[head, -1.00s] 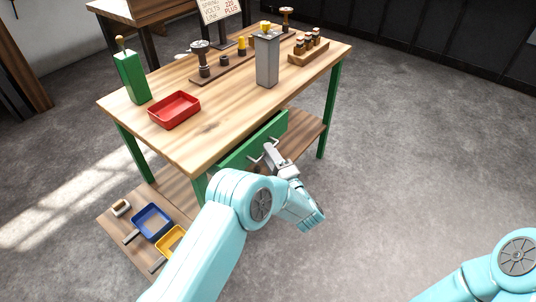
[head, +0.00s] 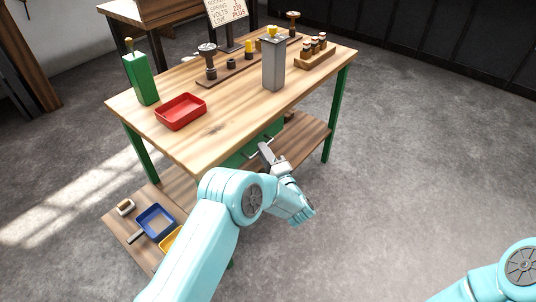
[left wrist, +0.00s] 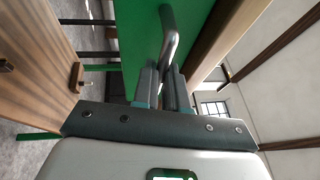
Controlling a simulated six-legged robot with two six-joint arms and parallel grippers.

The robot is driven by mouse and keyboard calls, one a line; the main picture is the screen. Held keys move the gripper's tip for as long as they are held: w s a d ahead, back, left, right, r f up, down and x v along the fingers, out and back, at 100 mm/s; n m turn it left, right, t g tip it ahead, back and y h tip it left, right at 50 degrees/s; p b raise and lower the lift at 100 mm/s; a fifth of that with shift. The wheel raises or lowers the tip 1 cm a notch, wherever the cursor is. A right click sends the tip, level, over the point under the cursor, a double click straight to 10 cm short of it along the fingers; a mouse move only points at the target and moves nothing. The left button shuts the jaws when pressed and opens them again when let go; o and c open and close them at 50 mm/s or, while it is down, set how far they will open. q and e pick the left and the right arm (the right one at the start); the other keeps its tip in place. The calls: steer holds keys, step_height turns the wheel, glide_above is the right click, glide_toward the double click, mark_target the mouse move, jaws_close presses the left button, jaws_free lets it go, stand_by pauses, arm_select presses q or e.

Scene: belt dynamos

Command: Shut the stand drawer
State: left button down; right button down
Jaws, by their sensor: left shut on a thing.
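The stand drawer shows its green front (head: 242,157) under the near edge of the wooden tabletop. The front sits close in below that edge; I cannot tell whether a small gap is left. Its grey bar handle (left wrist: 171,38) stands out from the green front in the left wrist view. My left gripper (head: 265,151) is at the handle in the head view. Its two fingers (left wrist: 163,86) are shut on the handle, which partly hides behind them. My right gripper is out of view; only part of my right arm shows at the lower right.
The tabletop (head: 215,128) bears a red tray (head: 181,111), a green bottle-like can (head: 141,79), a grey block (head: 273,66) and a wooden rack (head: 316,52). A blue tray (head: 155,220) and a yellow tray (head: 172,240) lie low at left. The floor at right is clear.

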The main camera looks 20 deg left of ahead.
arm_select(q)
steer(key=c, duration=1.2)
jaws_free()
steer(key=shift+w+a, duration=0.15)
steer(key=shift+a, duration=0.15)
steer(key=shift+o, duration=0.2)
steer(key=shift+d, duration=0.1)
steer(key=p+v, duration=0.2)
steer(key=v, duration=1.4)
steer(key=shift+p, duration=0.35)
steer(key=shift+d+f, duration=0.1)
